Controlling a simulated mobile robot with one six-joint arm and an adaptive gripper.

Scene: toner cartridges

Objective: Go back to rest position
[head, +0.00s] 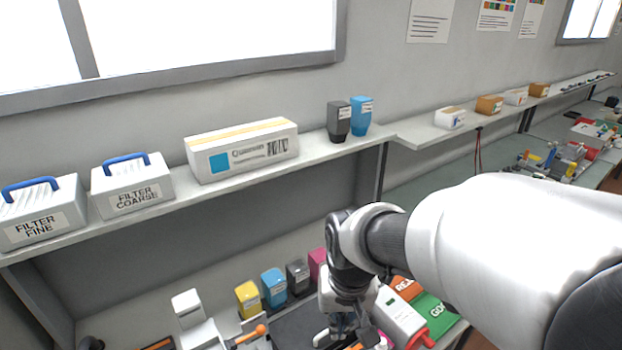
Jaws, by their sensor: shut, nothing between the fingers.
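My gripper (342,324) is low in the head view, just right of the bottom centre, pointing down over the lower workbench. It is shut, and nothing shows in it; my arm hides part of it. A row of toner cartridges stands on the bench to its left: yellow (248,298), blue (274,287), black (298,277) and magenta (318,263), the last partly hidden by my arm. A dark cartridge (339,121) and a blue cartridge (361,116) stand upright on the shelf above.
The shelf (390,131) holds a long white box (242,150) and two filter boxes (133,184) with blue handles. A white device with a red part (400,318) and red and green bins (432,312) lie right of my gripper. A white machine (195,322) stands at lower left.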

